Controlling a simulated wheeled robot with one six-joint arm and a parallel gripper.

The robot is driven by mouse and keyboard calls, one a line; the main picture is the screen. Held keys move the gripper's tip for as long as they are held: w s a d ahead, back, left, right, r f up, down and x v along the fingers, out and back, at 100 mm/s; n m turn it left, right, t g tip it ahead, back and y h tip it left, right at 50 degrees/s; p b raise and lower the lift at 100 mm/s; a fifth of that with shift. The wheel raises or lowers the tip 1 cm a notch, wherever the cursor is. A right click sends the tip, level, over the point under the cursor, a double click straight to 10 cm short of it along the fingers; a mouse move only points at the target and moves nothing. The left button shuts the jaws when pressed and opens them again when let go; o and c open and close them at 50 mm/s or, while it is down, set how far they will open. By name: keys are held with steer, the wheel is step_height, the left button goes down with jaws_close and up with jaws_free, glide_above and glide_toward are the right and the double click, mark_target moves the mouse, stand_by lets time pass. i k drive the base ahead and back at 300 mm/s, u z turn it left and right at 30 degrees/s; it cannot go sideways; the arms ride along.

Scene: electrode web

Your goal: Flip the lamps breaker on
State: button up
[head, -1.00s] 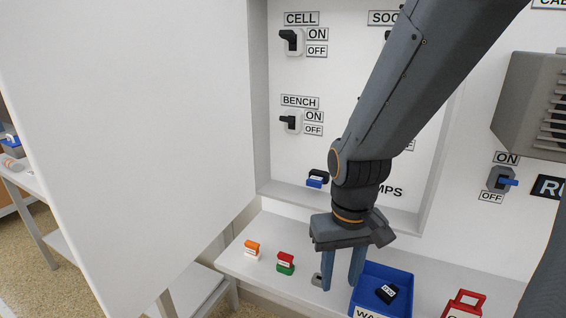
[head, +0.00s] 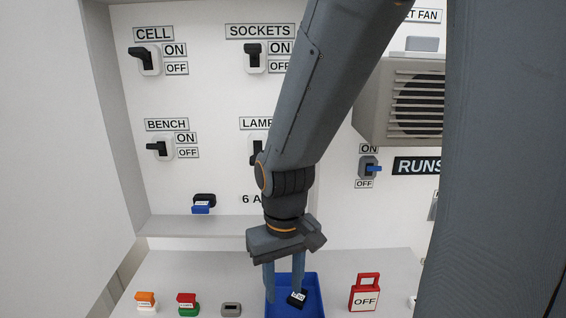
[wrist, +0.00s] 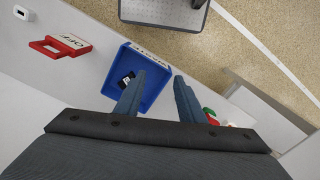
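The lamps breaker (head: 256,149) is on the white panel under a label reading "LAMP", whose end is hidden. It is a white switch with a black lever, and my arm covers its right side and its ON and OFF labels.
Cell (head: 147,60), sockets (head: 254,57) and bench (head: 160,149) breakers surround the lamps one. A black-and-blue block (head: 203,204) sits on the panel's lower ledge. Small coloured blocks and a red OFF padlock tag (head: 365,295) stand on the shelf. A white door (head: 60,150) is at left.

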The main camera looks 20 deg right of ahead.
mark_target(252, 158)
steer(key=u, duration=1.2)
steer(key=k, duration=0.8)
steer(key=z, duration=1.3)
steer(key=i, duration=0.5)
